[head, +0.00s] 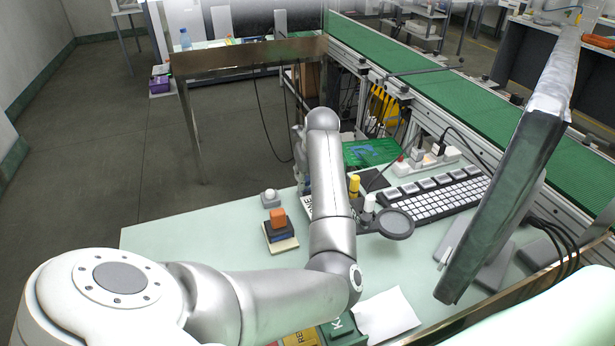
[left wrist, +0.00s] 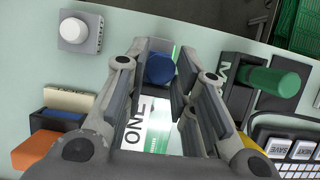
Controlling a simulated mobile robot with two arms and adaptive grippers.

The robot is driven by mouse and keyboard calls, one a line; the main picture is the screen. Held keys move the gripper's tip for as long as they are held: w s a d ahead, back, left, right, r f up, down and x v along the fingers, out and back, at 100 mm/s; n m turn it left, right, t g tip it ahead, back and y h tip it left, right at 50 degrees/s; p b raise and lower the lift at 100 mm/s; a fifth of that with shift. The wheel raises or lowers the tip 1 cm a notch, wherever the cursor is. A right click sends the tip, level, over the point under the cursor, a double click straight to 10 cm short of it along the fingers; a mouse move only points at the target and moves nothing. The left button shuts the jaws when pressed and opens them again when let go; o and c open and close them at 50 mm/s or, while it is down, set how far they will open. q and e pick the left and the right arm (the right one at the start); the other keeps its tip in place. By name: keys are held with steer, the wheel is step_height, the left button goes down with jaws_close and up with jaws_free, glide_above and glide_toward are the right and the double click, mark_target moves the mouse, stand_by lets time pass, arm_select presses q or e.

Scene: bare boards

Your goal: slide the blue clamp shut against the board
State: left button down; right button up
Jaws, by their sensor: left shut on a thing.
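My left gripper (left wrist: 162,66) shows in the left wrist view, its two fingers on either side of a round blue part (left wrist: 161,69), which looks like the blue clamp's knob. The gripper is shut on it. Below the knob, between the fingers, lies a white and green panel (left wrist: 157,132) with the letters "ONE". I cannot make out where the clamp meets its board. In the head view my left arm hides most of this spot. My right gripper is in neither view.
A grey block with a white knob (left wrist: 75,31) and a stack with an orange block (head: 278,217) are to the left. A green cylinder (left wrist: 271,79), a keyboard (head: 440,198) and a round grey disc (head: 388,223) are to the right. The table's left side (head: 190,240) is clear.

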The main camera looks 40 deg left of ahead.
arm_select(q)
steer(key=a+b, duration=0.1)
steer(key=w+a, duration=0.1)
steer(key=shift+w+a+b, duration=0.25)
steer(key=shift+a+b, duration=0.1)
steer(key=shift+r, duration=0.2)
steer(key=c, duration=1.5)
jaws_free()
steer(key=shift+a, duration=0.1)
steer(key=o, duration=0.3)
steer(key=shift+f, duration=0.15)
steer(key=v, duration=1.2)
